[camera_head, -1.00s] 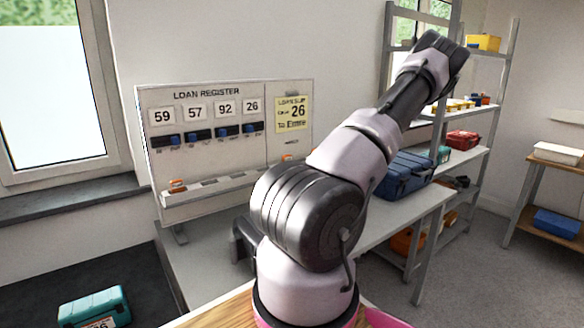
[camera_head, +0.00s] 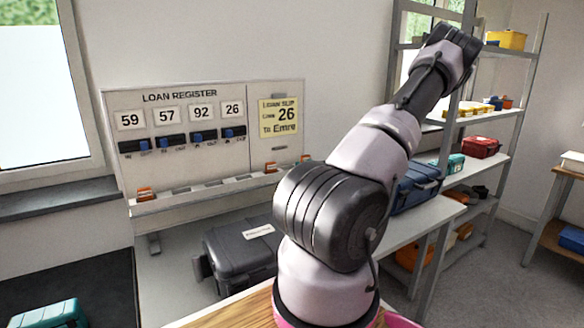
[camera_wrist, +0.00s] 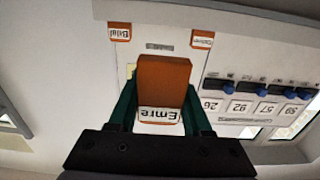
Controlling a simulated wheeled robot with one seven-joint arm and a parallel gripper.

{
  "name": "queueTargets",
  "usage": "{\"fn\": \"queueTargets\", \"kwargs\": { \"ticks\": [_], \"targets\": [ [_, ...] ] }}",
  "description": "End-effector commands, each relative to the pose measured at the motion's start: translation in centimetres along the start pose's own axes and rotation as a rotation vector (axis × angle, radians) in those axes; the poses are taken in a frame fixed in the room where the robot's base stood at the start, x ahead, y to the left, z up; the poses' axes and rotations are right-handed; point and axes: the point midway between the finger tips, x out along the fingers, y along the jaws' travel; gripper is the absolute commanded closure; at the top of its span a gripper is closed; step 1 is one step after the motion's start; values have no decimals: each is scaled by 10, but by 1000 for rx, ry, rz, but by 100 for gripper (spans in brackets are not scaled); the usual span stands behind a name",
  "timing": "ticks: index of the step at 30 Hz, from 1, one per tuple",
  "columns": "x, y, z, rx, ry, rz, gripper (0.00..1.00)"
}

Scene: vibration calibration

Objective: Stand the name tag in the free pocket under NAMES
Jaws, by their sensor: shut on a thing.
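My gripper (camera_wrist: 160,110) is shut on the orange name tag (camera_wrist: 163,78). My gripper and held tag are out of sight there. The free pocket cannot be made out clearly.
A yellow loan slip (camera_head: 278,117) reads 26 to Emre. Blue sliders (camera_head: 197,137) sit under the number cards. A black case (camera_head: 238,252) lies before the board. A blue case (camera_head: 415,187) stands on the bench at right. Shelving (camera_head: 480,130) stands behind it.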

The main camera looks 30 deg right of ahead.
Motion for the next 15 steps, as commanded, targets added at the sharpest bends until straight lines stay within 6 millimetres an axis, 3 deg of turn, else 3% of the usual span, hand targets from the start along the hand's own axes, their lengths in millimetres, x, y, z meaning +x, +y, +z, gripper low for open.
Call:
{"fn": "queueTargets", "kwargs": {
  "ticks": [9, 15],
  "targets": [
    [88, -2, 0, -1, 3, -5, 100],
    [131, -1, 0, -1, 2, -1, 100]
  ]
}}
